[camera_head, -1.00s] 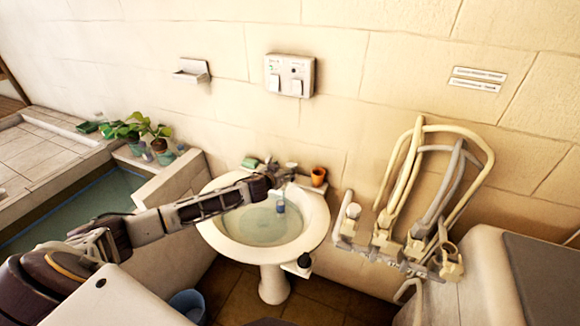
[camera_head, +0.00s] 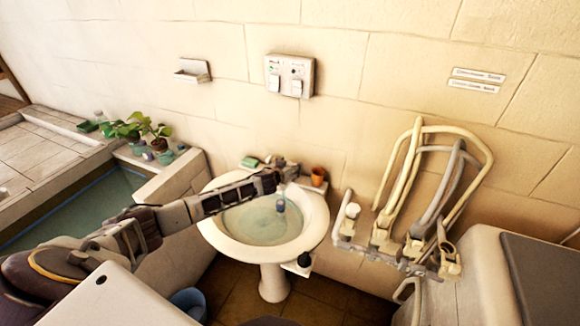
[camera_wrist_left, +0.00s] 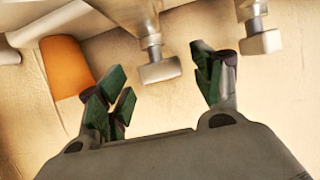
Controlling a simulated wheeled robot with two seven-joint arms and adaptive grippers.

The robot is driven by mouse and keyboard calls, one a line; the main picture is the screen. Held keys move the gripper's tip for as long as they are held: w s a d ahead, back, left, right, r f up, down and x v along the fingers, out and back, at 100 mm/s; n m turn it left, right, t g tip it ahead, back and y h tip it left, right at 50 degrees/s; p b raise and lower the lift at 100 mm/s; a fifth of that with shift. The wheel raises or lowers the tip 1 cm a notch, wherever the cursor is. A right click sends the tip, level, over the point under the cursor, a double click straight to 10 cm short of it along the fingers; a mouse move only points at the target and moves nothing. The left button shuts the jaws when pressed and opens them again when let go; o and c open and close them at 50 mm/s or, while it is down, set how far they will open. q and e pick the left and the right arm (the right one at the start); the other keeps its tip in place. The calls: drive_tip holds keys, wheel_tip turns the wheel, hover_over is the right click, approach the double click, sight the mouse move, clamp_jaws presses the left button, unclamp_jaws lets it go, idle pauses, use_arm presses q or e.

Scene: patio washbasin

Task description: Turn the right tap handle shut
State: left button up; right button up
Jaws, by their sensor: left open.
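The washbasin (camera_head: 212,232) stands against the wall with water in its bowl. Its tap fittings at the back rim are mostly hidden by my left gripper (camera_head: 286,170) in the head view. In the left wrist view my left gripper (camera_wrist_left: 160,88) is open and empty, with green-padded fingers spread. One pale tap handle (camera_wrist_left: 158,71) shows between and beyond the fingertips, on the side nearer the orange cup; it appears to be the right one. Another handle (camera_wrist_left: 261,42) shows farther right, outside the fingers. I cannot tell whether any finger touches metal. My right gripper is not in view.
The orange cup (camera_head: 318,176) stands on the rim right of the taps and also shows in the left wrist view (camera_wrist_left: 66,68). A green soap or sponge (camera_head: 250,162) lies left of them. Folded rails (camera_head: 402,190) stand to the right. Potted plants (camera_head: 160,140) are at left.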

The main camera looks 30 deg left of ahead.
use_arm(q)
drive_tip(key=shift+w, duration=0.3)
drive_tip(key=shift+f, duration=0.1)
drive_tip(key=c, duration=1)
